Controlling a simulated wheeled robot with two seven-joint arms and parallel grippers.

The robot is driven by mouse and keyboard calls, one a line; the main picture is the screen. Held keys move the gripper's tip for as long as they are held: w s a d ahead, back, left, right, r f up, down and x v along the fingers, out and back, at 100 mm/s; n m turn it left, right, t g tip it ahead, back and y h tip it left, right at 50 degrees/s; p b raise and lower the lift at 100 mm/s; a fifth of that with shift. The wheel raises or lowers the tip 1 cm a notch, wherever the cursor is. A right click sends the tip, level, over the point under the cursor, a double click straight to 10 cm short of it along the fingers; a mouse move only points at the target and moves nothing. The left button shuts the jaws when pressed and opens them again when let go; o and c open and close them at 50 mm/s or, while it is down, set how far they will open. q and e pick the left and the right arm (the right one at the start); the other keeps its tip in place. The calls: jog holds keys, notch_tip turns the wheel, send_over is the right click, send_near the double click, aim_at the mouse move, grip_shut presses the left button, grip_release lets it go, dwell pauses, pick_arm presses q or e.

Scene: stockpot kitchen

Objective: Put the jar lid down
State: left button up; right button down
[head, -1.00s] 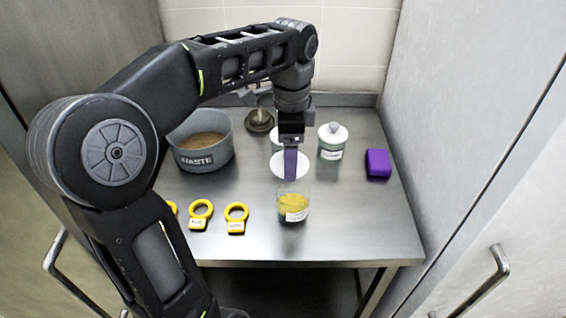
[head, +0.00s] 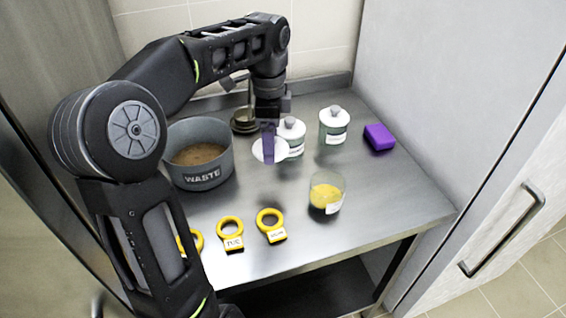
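The jar lid (head: 283,155) is a white disc, below and partly behind the fingers of my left gripper (head: 268,158). The gripper points down and looks shut on the lid; its grip point is hidden by the fingers. The lid appears to be above the steel table (head: 300,240), but its height is hard to tell. An open glass jar (head: 326,192) with yellow contents stands upright to the right and in front of the lid, apart from it. My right gripper is not in view.
A grey pot marked WASTE (head: 200,178) stands left of the lid. Several yellow rings (head: 270,222) lie along the front. Bare table lies between rings and lid.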

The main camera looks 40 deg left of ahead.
pick_arm(q)
jog(key=shift+a, duration=0.1)
jog(key=shift+w+m, duration=0.1)
jog(key=shift+m, duration=0.2)
jog(key=shift+f, duration=3.1)
jog(key=shift+f, duration=1.9)
